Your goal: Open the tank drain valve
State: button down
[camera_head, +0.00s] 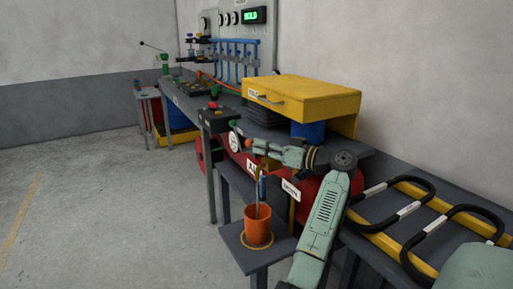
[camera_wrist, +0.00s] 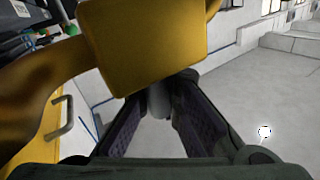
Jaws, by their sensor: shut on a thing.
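The red tank (camera_head: 312,188) lies under the bench, partly hidden by my arm. A thin yellow part of the drain valve (camera_head: 263,167) shows at its front, above a blue piece (camera_head: 262,188) and an orange bucket (camera_head: 257,226). My gripper (camera_head: 253,147) is at the tank's front, at the valve's upper end. In the wrist view a large yellow block (camera_wrist: 148,45), seemingly the valve handle, covers the fingertips. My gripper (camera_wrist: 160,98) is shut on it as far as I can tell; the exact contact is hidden. A grey rounded piece (camera_wrist: 158,101) shows between the fingers.
A yellow drawer box (camera_head: 303,97) stands on the bench above my gripper. Black-handled loops on a yellow frame (camera_head: 410,205) lie at the right. A red button box (camera_head: 214,116) sits on the bench's front edge. Open floor (camera_head: 100,200) lies to the left.

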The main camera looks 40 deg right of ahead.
jog(key=shift+a+f, duration=0.1)
dwell(0.3)
jog(key=c, duration=1.7)
grip_release()
notch_tip(320, 180, up, 10)
jog(key=shift+r, duration=0.1)
